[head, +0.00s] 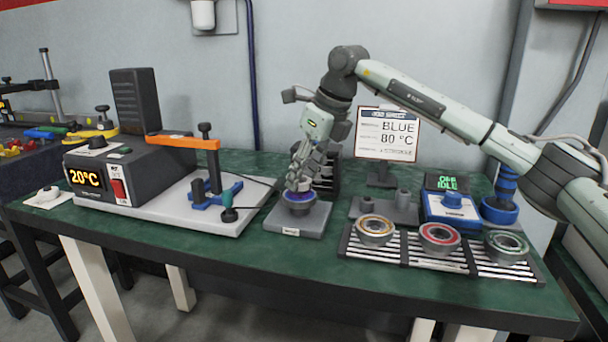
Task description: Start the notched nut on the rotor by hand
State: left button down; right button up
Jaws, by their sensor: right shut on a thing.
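The rotor (299,204), a grey ring-shaped part with a blue-purple top, sits on a grey square base (297,222) near the middle of the table. My right gripper (299,184) comes down from above and is shut directly over the rotor's top. The notched nut is too small and too covered by the fingers to make out clearly; it appears to be between the fingertips at the rotor. I cannot tell whether its thread is engaged. My left gripper is not in view.
A controller (120,175) reading 20°C and a blue-and-orange clamp stand (211,170) are to the left. Cups with yellow (375,230), red (440,238) and green (506,245) rings stand on a slatted rack at right. A "BLUE 80 °C" sign (387,134) stands behind.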

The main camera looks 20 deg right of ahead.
jog(key=shift+s+a+f+m+h, duration=0.1)
jog(key=shift+f+m+h, duration=0.1)
jog(key=shift+m, duration=0.35)
jog(key=shift+s+a+f+m+h, duration=0.1)
jog(key=shift+m+h, duration=0.1)
jog(key=shift+m, duration=0.35)
jog(key=shift+b, duration=0.3)
jog(key=shift+f+m+h, duration=0.1)
jog(key=shift+m+h, duration=0.2)
jog(key=shift+m, duration=0.6)
jog(key=o, duration=1.3)
jog(key=shift+o, duration=0.2)
jog(key=shift+r, duration=0.25)
jog(key=shift+w, duration=0.1)
notch_tip(320, 180, up, 7)
jog(key=p, duration=0.4)
jog(key=shift+r+p, duration=0.1)
jog(key=shift+p, duration=0.2)
jog(key=shift+r, duration=0.95)
